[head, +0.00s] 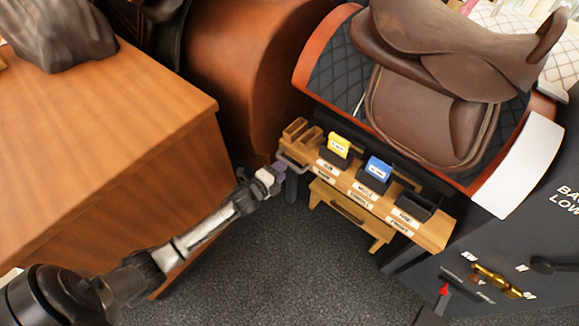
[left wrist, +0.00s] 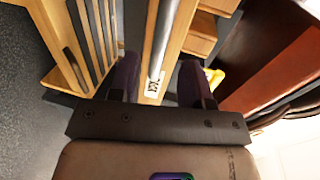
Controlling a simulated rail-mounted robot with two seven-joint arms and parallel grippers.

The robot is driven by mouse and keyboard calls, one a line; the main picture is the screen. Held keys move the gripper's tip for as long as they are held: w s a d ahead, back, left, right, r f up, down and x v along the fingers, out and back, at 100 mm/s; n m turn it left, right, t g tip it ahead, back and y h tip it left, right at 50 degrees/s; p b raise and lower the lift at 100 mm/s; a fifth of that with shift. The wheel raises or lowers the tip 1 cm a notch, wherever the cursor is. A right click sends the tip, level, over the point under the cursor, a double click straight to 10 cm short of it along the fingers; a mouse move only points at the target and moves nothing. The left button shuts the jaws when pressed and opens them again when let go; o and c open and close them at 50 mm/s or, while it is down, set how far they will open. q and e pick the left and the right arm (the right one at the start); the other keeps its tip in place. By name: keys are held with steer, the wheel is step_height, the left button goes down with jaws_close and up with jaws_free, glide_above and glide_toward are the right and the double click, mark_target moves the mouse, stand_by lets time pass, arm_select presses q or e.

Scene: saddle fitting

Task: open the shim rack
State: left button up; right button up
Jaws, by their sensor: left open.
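The shim rack (head: 425,230) is a wooden rack with white labels, low in front of the saddle stand. A yellow shim (head: 339,145) and a blue shim (head: 376,170) stand in dark holders on it. A grey bar handle (head: 291,161) shows at its left end. A lower wooden part with a dark handle (head: 347,209) sits beneath the front. My left gripper (head: 277,168) is open at the rack's left end, close to the grey handle. In the left wrist view its dark fingers (left wrist: 158,82) stand either side of a labelled wooden strip and the bar (left wrist: 162,38); contact is unclear.
A wooden desk (head: 110,120) with a dark object on it fills the left. A brown saddle (head: 440,75) sits on its stand behind the rack. A dark panel (head: 520,240) with a brass handle and red-tipped lever stands at right. The carpet (head: 300,270) in front is clear.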

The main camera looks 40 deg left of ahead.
mark_target(289, 162)
arm_select(q)
steer(key=shift+b+x, duration=0.95)
steer(key=shift+x, duration=1.65)
jaws_close()
